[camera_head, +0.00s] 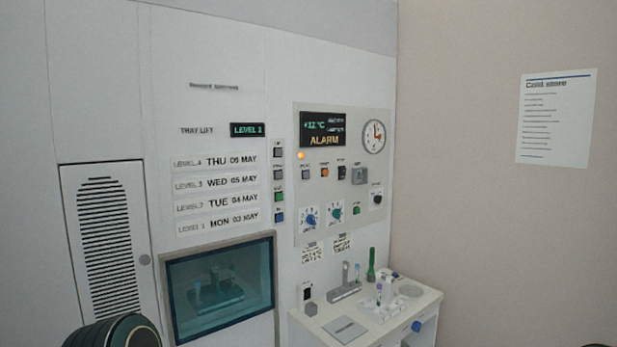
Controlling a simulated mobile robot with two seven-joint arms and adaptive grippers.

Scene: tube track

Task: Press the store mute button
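The store control panel (297,220) is on the white wall, right of the tray lift. Its dark display (323,128) reads +12 °C and ALARM, with a lit orange lamp (301,155) below. A row under the display holds a grey button (306,174), an orange button (325,172), a dark switch (342,171) and a grey box-like control (359,175). Their labels are too small to read, so I cannot tell which is the mute button. Neither gripper shows; a dark rounded part of my arm is at the bottom left.
A white bench (421,309) stands below the panel with a rack, a green tube (371,264) and other small items. A tray lift window (222,288) and several lift buttons (279,195) are left of the panel. The beige wall at right carries a notice (556,120).

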